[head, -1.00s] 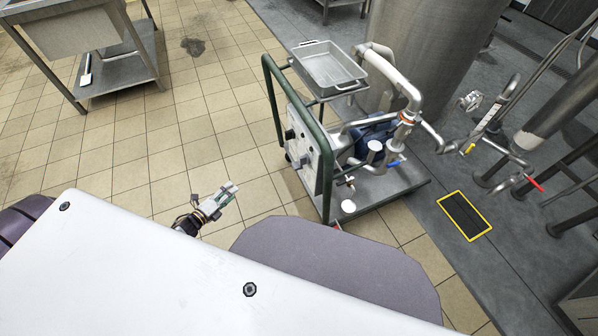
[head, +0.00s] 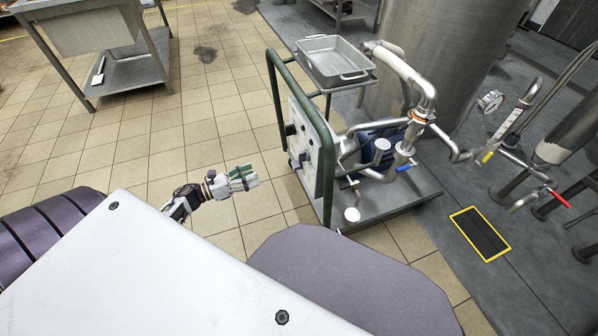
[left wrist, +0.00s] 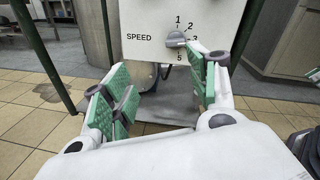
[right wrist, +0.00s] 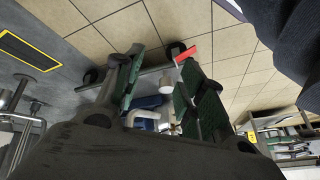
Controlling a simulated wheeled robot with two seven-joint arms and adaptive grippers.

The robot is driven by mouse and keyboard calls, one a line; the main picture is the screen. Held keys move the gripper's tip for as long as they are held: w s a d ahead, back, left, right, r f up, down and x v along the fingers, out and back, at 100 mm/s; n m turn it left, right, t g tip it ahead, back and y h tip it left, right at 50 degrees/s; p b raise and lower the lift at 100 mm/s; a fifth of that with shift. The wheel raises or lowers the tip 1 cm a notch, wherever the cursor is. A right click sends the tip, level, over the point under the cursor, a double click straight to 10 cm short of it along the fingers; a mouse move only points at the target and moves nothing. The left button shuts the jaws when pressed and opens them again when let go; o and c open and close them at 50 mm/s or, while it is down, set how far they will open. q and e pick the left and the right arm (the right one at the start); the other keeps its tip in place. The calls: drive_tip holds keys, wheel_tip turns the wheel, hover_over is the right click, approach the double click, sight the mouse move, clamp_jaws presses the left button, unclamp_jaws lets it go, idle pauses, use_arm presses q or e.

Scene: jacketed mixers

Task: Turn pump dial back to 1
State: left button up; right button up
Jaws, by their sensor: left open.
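The pump dial (left wrist: 178,40) is a grey knob on a white panel marked SPEED, with numbers around it; 1 is at the top. Its pointer looks roughly sideways, but I cannot tell the exact number; my finger covers part of the scale. In the head view the panel (head: 298,172) is on the pump cart's left side and carries dark knobs. My left gripper (head: 243,178) is open and empty, left of the panel and apart from it. In the left wrist view its fingers (left wrist: 162,88) are spread below the dial. My right gripper (right wrist: 160,88) is open, showing only in its wrist view.
The cart's green frame (head: 276,95) surrounds the panel edge. A metal tray (head: 333,62) sits on top of the cart, with pipes and a blue-handled valve behind. A large steel tank (head: 440,50) stands beyond. Tiled floor to the left is clear up to a steel table (head: 127,72).

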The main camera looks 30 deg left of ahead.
sight(296, 165)
use_arm(q)
drive_tip(key=m, duration=0.1)
drive_tip(key=d+m+g+h+b, duration=0.1)
drive_tip(key=d+m, duration=0.1)
drive_tip(key=shift+w+d+r+h, duration=0.1)
drive_tip(key=shift+w+r+h, duration=0.2)
drive_tip(key=shift+r, duration=0.05)
use_arm(e)
drive_tip(key=shift+d+r, duration=0.55)
drive_tip(key=shift+r, duration=0.2)
use_arm(q)
drive_tip(key=shift+w+d+b, duration=0.1)
drive_tip(key=shift+b, duration=0.2)
drive_tip(key=b+x, duration=0.2)
drive_tip(key=x, duration=1.1)
drive_tip(key=shift+d+f+b, duration=0.15)
drive_tip(key=shift+d+b, duration=0.1)
drive_tip(key=shift+b, duration=0.05)
use_arm(e)
drive_tip(key=shift+m+t+y, duration=0.4)
drive_tip(key=shift+t+y, duration=0.1)
drive_tip(key=shift+t, duration=0.1)
drive_tip(key=f, duration=0.2)
drive_tip(key=a+f, duration=0.1)
drive_tip(key=f, duration=0.2)
drive_tip(key=shift+f, duration=0.25)
use_arm(q)
drive_tip(key=shift+w, duration=0.15)
